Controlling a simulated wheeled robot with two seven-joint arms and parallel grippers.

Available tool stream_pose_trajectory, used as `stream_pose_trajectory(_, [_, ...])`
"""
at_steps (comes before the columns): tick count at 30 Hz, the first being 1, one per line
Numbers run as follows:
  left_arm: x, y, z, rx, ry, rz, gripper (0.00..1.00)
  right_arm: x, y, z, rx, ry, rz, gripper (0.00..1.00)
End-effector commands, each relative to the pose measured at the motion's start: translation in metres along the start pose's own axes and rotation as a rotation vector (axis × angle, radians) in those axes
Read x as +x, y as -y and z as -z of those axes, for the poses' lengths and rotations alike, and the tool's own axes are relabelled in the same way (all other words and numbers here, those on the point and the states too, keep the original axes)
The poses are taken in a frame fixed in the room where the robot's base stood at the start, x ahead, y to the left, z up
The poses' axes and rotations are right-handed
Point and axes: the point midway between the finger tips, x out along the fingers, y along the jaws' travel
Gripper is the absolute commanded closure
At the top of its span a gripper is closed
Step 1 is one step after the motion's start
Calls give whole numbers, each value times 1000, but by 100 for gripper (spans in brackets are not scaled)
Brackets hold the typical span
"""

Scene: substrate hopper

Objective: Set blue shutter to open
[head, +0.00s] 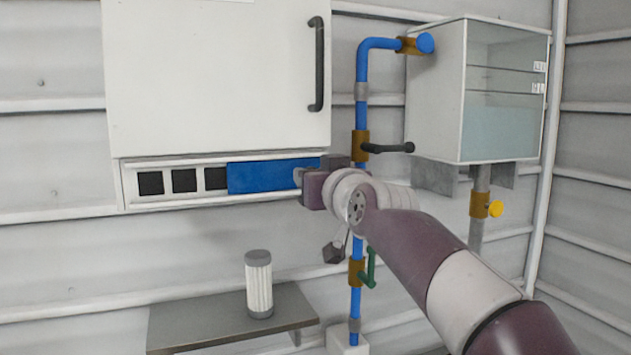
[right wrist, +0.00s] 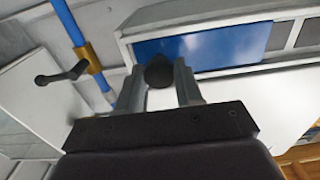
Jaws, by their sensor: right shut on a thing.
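The blue shutter (head: 272,176) is a flat panel in a white frame under the white cabinet. It covers the right part of the frame, and several dark square openings (head: 183,180) show to its left. My right gripper (head: 300,178) is at the shutter's right end. In the right wrist view the shutter (right wrist: 215,48) lies beyond the fingers, and my right gripper (right wrist: 160,80) is shut on a dark round knob (right wrist: 159,70) in front of it. The shutter's right edge is partly hidden by the gripper in the head view. My left gripper is out of view.
A blue pipe (head: 361,95) with a black lever (head: 388,148) and a green lever (head: 371,268) stands behind my right arm. A glass-fronted box (head: 505,95) hangs at the right. A ribbed white cylinder (head: 259,287) stands on a grey shelf (head: 190,322) below.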

Motion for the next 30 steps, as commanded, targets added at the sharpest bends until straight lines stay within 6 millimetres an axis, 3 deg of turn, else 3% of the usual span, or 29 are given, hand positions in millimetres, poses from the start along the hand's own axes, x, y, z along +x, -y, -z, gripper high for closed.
stream_pose_trajectory(12, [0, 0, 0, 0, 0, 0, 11, -1, -1, 4, -3, -8, -3, 100])
stream_pose_trajectory(13, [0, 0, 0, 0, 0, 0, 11, -1, -1, 4, -4, -8, -3, 62])
stream_pose_trajectory(15, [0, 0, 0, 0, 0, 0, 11, -1, -1, 3, -3, -8, -3, 41])
stream_pose_trajectory(25, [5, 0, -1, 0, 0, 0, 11, -5, -1, 0, -3, -4, -1, 41])
stream_pose_trajectory(30, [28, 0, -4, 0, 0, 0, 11, -42, -2, -5, -3, -9, -3, 41])
